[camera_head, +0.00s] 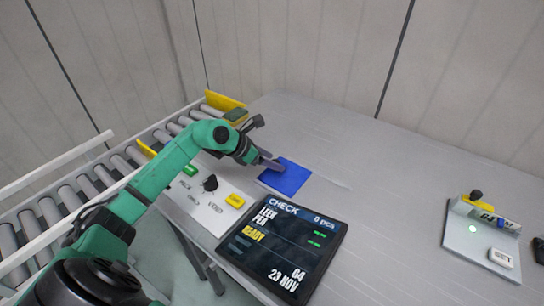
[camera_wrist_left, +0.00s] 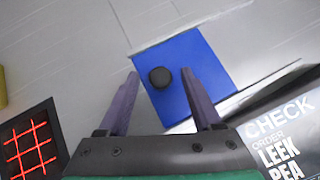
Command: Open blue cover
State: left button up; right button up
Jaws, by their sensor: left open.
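The blue cover (camera_head: 287,179) is a flat blue square on the grey table, just behind the dark display. In the left wrist view the blue cover (camera_wrist_left: 208,62) shows a round black knob (camera_wrist_left: 160,77) on it. My left gripper (camera_head: 268,163) is over the cover's left part. In the left wrist view its two purple-grey fingers are apart, with the knob between them and no finger visibly touching it. The cover lies closed and flat as far as I can see. My right gripper is not in view.
A display reading CHECK (camera_head: 283,245) lies in front of the cover. A white panel (camera_head: 205,205) with a black knob and green and yellow buttons is at left. A roller conveyor (camera_head: 85,190) runs along the left. A grey device (camera_head: 482,240) stands at right. The table's middle is clear.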

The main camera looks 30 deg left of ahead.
pick_arm(q)
jog(key=shift+w+d+f, duration=0.1)
jog(key=shift+w+f, duration=0.05)
jog(key=shift+f, duration=0.05)
grip_shut()
dwell(1.3)
